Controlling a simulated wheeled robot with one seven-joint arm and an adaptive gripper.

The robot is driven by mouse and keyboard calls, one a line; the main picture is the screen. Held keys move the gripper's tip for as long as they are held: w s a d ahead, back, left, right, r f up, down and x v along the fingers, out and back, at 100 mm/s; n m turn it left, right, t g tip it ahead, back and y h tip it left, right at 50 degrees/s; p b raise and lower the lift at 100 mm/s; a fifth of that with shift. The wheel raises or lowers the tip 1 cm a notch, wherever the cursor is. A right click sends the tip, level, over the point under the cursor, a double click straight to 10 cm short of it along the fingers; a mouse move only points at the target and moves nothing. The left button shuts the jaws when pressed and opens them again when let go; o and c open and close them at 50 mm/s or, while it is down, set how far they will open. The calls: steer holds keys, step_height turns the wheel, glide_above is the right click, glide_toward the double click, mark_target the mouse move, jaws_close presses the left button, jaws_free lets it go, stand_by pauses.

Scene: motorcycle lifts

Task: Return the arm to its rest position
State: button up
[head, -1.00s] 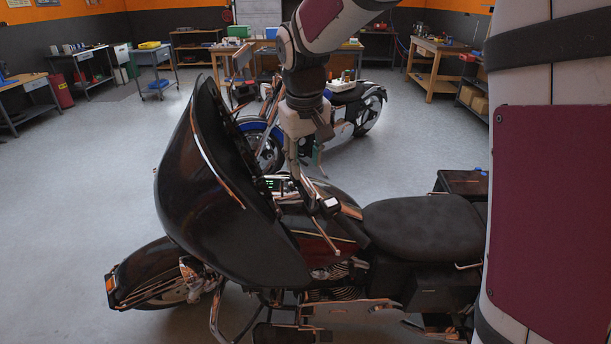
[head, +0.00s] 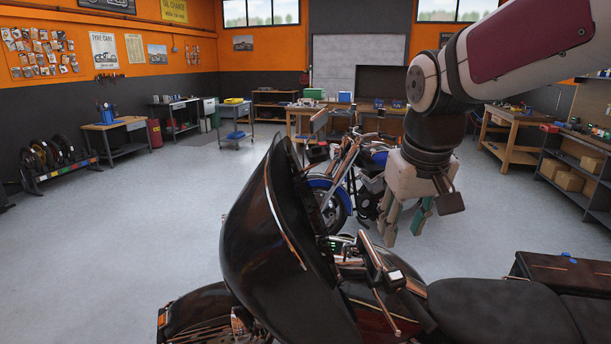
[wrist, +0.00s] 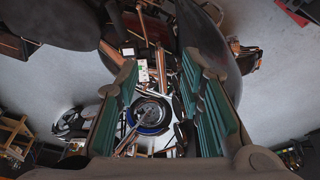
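My gripper (head: 404,222) hangs from my arm above the black motorcycle, just right of its handlebar (head: 378,262) in the head view. In the wrist view, the two green-padded fingers of my gripper (wrist: 162,80) are spread apart. Nothing is held between them; parts of motorcycles and floor show through the gap. The black motorcycle has a large dark fairing (head: 275,250) and a black seat (head: 490,310). My arm reaches in from the upper right of the head view.
A blue motorcycle (head: 328,195) stands behind the black one, partly hidden by my gripper. Workbenches (head: 512,140) and a trolley (head: 236,125) line the far area. A tyre rack (head: 60,172) stands at the left. The grey floor at left (head: 140,225) is clear.

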steer(key=s+d+f+m+t, duration=0.1)
steer(key=s+f+t, duration=0.1)
steer(key=s, duration=1.5)
steer(key=shift+s+d+m+b, duration=0.2)
steer(key=shift+m+b, duration=0.1)
steer(key=shift+b, duration=0.1)
